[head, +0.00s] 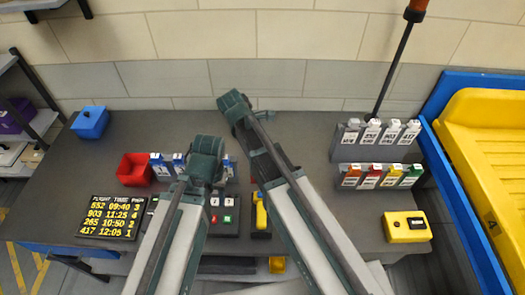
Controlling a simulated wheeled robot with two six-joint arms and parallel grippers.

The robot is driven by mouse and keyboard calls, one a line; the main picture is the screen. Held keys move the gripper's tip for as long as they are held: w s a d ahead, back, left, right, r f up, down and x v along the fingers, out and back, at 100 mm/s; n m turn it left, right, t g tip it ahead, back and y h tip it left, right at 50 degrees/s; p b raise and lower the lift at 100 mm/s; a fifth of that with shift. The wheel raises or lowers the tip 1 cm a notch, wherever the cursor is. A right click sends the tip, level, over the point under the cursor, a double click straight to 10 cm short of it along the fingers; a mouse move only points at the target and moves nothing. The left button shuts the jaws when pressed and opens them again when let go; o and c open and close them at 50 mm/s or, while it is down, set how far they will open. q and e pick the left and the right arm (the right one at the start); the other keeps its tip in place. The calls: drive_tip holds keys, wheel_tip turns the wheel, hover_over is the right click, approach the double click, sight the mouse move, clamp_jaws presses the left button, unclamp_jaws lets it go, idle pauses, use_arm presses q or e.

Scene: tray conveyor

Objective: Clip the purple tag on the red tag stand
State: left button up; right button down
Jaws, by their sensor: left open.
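I cannot make out a purple tag. I cannot tell a separate red tag stand. My left gripper (219,182) is open, low over the middle of the table beside blue-topped tags (160,167), and partly hidden by my arm. I see nothing held in it. My right arm crosses the middle, but its gripper does not show.
An upper grey rack (345,150) holds white tags. A red bin (133,169), blue box (91,122) and flight board (112,217) are at left. A yellow button box (405,227) is at right, near a yellow tray (490,125).

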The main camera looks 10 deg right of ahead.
drive_tip(key=shift+f+b, duration=2)
drive_tip(key=shift+f, duration=0.3)
drive_tip(key=shift+c, duration=2.2)
unclamp_jaws()
drive_tip(key=shift+r, duration=0.1)
drive_tip(key=s+p+v, duration=0.1)
drive_tip(key=p+v, duration=1.1)
drive_tip(key=v, duration=0.1)
drive_tip(key=shift+w+r+p, duration=0.35)
drive_tip(key=shift+w+p, duration=0.05)
drive_tip(key=shift+w, duration=0.1)
